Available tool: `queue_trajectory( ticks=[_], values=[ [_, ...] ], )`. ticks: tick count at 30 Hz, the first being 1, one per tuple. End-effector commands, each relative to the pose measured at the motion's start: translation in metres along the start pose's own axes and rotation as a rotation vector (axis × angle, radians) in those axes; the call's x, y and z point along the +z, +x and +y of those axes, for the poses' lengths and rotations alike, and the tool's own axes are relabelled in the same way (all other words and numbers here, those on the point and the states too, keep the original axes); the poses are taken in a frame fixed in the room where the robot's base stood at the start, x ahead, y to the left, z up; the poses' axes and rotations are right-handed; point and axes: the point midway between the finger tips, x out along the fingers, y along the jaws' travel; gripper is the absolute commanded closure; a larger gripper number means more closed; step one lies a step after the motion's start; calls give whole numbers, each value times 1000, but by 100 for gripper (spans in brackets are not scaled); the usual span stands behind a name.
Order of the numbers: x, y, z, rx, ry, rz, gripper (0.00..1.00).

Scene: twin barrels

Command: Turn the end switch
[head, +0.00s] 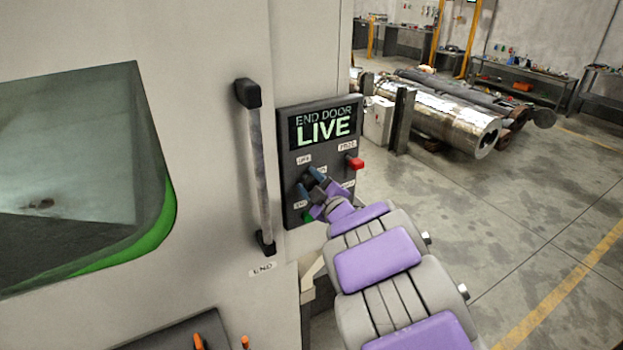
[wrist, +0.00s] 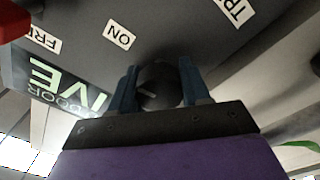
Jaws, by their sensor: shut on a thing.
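The dark control panel (head: 291,160) is fixed to the pale machine wall and has a lit screen (head: 325,126) reading "END DOOR LIVE". My gripper (head: 311,182) is at the middle of the panel. In the wrist view my gripper (wrist: 163,86) has its blue fingers on both sides of a round black switch knob (wrist: 158,78) and is shut on it. A short pale mark shows on the knob. An "ON" label (wrist: 120,35) is beside the knob in the wrist view. In the head view my gripper mostly hides the knob.
A red switch (head: 355,163) sticks out at the panel's right side, and a green part (head: 308,217) shows low on the panel. A vertical door handle (head: 257,165) stands left of the panel. Metal cylinders (head: 440,110) lie behind at right; the floor at right is clear.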

Motion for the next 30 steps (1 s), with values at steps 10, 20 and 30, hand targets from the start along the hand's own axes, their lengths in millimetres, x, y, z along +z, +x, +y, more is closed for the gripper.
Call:
queue_trajectory(
  ticks=[10, 20, 30],
  values=[
    [0, 0, -2, -2, 69, -3, 84],
    [0, 0, -1, 1, 82, -2, 84],
    [0, 0, 0, 3, 81, -1, 52]
  ],
)
